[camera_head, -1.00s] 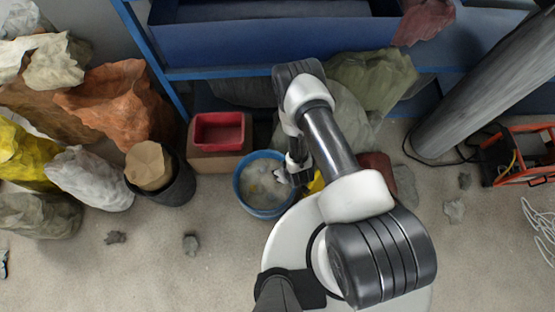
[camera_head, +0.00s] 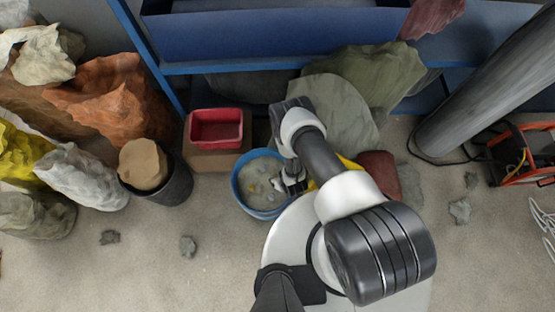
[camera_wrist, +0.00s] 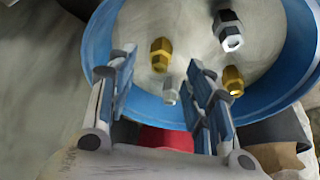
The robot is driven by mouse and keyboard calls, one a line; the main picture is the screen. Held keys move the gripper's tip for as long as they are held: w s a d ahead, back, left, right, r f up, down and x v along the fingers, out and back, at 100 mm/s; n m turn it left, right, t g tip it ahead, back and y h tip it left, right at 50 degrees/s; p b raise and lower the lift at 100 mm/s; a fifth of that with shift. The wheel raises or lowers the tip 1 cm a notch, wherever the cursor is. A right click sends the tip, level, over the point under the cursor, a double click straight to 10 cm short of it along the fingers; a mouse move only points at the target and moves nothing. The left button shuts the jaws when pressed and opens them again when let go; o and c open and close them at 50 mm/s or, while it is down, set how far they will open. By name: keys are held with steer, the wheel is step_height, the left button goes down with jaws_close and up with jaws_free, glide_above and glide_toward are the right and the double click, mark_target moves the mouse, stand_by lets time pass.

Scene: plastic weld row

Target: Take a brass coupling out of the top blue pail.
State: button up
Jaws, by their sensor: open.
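The blue pail (camera_head: 237,190) stands on the floor just ahead of my base; its rim also shows in the wrist view (camera_wrist: 100,45). Inside, in the wrist view, lie a brass coupling (camera_wrist: 161,55) near the middle and another brass coupling (camera_wrist: 232,80) to the right. A silver-grey coupling (camera_wrist: 228,31) lies at the upper right and a smaller grey one (camera_wrist: 170,89) sits between my fingers in the picture. My gripper (camera_wrist: 163,76) is open and empty, over the near side of the pail. In the head view my gripper (camera_head: 291,180) shows at the pail's right side.
A red bin (camera_head: 216,130) on a brown box stands behind left of the pail. A dark bucket (camera_head: 178,186) with a tan lump is further left. A dark red container (camera_head: 378,172) is to the right. Blue shelving (camera_head: 270,35) runs behind. Floor at front left is mostly clear.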

steer(key=b+x, duration=0.3)
steer(key=x, duration=0.2)
steer(key=shift+w+a+f, duration=0.1)
steer(key=shift+w+a, duration=0.05)
steer(key=shift+w, duration=0.1)
steer(key=shift+c, duration=0.2)
jaws_close()
